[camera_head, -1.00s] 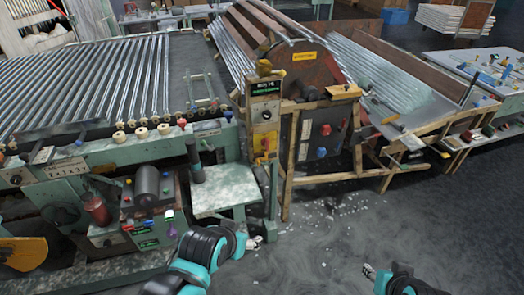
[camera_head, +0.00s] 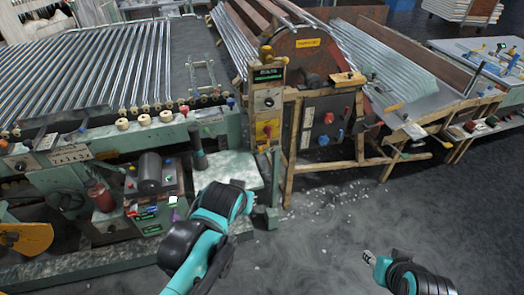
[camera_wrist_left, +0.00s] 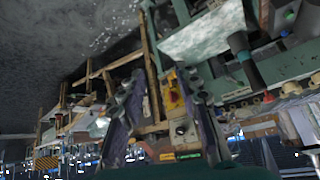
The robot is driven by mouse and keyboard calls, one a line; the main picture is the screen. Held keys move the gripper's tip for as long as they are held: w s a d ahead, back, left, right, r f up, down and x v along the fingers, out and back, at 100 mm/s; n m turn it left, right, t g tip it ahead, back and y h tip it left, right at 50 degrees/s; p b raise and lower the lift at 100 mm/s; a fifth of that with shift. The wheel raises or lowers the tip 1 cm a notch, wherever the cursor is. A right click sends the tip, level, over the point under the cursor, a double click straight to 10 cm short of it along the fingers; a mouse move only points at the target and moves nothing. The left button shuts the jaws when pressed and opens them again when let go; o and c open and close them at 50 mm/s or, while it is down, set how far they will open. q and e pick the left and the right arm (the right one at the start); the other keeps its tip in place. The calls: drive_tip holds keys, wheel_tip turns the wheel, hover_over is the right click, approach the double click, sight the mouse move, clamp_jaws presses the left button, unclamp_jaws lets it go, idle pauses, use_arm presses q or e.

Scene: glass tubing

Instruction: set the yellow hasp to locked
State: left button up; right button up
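My right gripper (camera_head: 369,257) is at the lower right, over bare floor, away from the post.
A pale green shelf (camera_head: 232,178) juts out below and left of the post. A wooden frame (camera_head: 289,150) with a dark panel of knobs stands right beside the post. A small control box (camera_head: 152,185) is at the left. The floor in front is open, with scattered white bits.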

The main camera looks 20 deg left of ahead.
sight(261, 151)
use_arm(q)
drive_tip(key=w+a+f+n+t+y+p, duration=0.1)
drive_tip(key=w+a+f+n+y, duration=0.1)
drive_tip(key=w, duration=0.9)
drive_tip(key=w+a+f+n+t+y, duration=0.1)
drive_tip(key=w+y, duration=0.1)
drive_tip(key=w, duration=0.8)
drive_tip(key=w+a+f+n, duration=0.1)
drive_tip(key=w+f, duration=0.4)
drive_tip(key=w+a+f+t+y+b, duration=0.1)
drive_tip(key=w+f, duration=0.5)
drive_tip(key=w+a+f+n+y, duration=0.1)
drive_tip(key=w+f, duration=0.5)
drive_tip(key=shift+w+a+n+t, duration=0.1)
drive_tip(key=shift+a+n+t, duration=0.2)
drive_tip(key=shift+t, duration=0.1)
drive_tip(key=shift+w+a+f, duration=0.1)
drive_tip(key=shift+w+a, duration=0.2)
drive_tip(key=shift+w, duration=0.1)
drive_tip(key=shift+d, duration=0.1)
clamp_jaws()
